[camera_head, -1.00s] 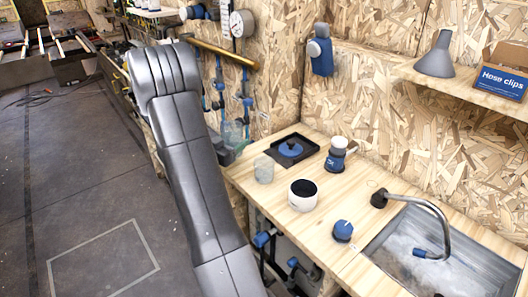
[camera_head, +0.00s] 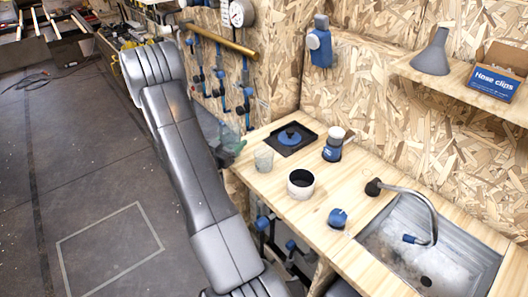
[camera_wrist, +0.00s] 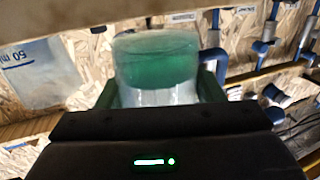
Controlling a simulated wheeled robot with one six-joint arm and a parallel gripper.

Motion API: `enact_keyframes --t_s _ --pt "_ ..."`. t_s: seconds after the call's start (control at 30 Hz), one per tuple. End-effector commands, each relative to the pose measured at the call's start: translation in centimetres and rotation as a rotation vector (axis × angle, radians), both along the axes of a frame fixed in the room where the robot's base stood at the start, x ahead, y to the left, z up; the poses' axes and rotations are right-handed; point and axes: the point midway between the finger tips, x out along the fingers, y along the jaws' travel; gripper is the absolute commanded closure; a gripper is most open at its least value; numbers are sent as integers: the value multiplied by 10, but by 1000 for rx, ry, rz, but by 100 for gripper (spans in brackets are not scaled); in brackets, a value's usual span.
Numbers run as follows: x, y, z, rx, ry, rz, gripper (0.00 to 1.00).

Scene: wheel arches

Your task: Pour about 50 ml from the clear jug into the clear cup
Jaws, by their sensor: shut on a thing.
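The clear jug (camera_wrist: 157,50) fills the middle of the wrist view, with a green tint seen through it. My gripper (camera_wrist: 158,88) is shut on it, one finger at each side. In the head view the jug (camera_head: 229,132) is a faint see-through shape at the end of my arm, left of the counter's far left corner. The clear cup (camera_head: 263,159) stands upright on the counter's left edge, to the right of and a little nearer than the jug. It also shows at the left of the wrist view (camera_wrist: 40,75) with a "50 ml" mark. The liquid level is unclear.
A black tray with a blue disc (camera_head: 291,138), a blue-and-white canister (camera_head: 334,145), a white pot with a dark inside (camera_head: 301,184) and a blue knob-like item (camera_head: 338,217) share the counter. A sink (camera_head: 430,250) with a curved tap lies right. Pipes line the wall behind the jug.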

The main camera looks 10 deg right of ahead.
Motion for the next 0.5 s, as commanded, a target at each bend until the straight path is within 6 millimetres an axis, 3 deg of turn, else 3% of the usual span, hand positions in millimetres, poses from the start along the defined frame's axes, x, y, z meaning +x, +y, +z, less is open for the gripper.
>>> enact_keyframes --t_s 0.5 --pt "-6 -10 5 202 -126 -4 65"
